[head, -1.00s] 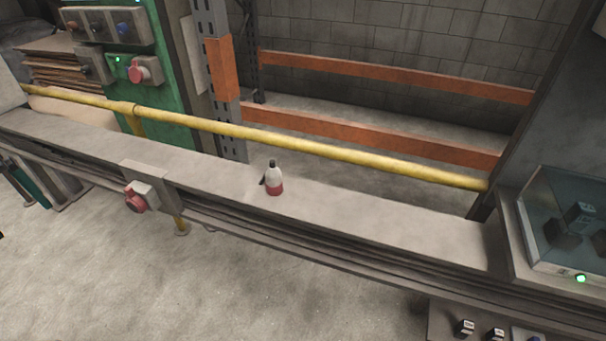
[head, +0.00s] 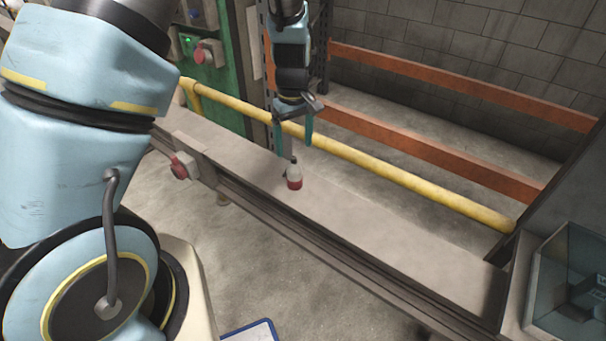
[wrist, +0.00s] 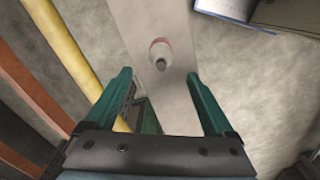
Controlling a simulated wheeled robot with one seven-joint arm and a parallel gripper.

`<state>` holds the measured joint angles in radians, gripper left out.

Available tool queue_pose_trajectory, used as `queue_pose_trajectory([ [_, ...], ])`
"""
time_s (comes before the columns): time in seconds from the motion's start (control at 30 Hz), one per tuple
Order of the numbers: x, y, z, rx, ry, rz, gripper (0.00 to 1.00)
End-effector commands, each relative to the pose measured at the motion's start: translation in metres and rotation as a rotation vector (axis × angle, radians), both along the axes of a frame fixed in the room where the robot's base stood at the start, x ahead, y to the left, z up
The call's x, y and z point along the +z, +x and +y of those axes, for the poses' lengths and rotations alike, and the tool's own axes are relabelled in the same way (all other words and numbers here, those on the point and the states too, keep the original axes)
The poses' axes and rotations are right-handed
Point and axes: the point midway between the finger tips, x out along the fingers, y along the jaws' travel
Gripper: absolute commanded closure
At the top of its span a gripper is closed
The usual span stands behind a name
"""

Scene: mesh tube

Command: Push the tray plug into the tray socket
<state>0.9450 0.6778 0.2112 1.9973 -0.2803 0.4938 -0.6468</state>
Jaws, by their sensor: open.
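The tray plug (head: 294,180), white above with a red lower band and a dark tip, stands on the pale top of the long tray. In the wrist view, the plug (wrist: 160,48) shows from above, just beyond the fingertips and between their lines. My gripper (head: 294,143) is open and empty above the plug, its two teal fingers pointing down. The wrist view also shows these fingers (wrist: 158,76) spread apart. The tray socket (head: 183,165), with a red round face on a grey housing, is on the tray's front side, left of the plug.
A yellow rail (head: 400,181) runs behind the tray (head: 375,225), with orange rack beams (head: 440,153) farther back. A glass case (head: 570,280) stands at the right end. A green cabinet (head: 225,85) is at the back left. The tray top right of the plug is clear.

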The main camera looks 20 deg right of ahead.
Motion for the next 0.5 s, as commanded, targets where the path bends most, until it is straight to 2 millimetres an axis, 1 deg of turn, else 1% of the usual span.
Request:
queue_pose_trajectory([
  [0.13, 0.000, 0.000, 0.000, -0.001, 0.000, 0.000, 0.12],
  [0.2, -0.005, 0.000, 0.001, -0.001, 0.002, 0.002, 0.12],
  [0.27, -0.012, 0.000, 0.001, 0.000, 0.003, 0.003, 0.12],
  [0.4, -0.034, -0.001, 0.002, -0.001, 0.004, 0.003, 0.12],
  [0.5, -0.047, 0.000, 0.001, -0.001, 0.002, 0.003, 0.12],
])
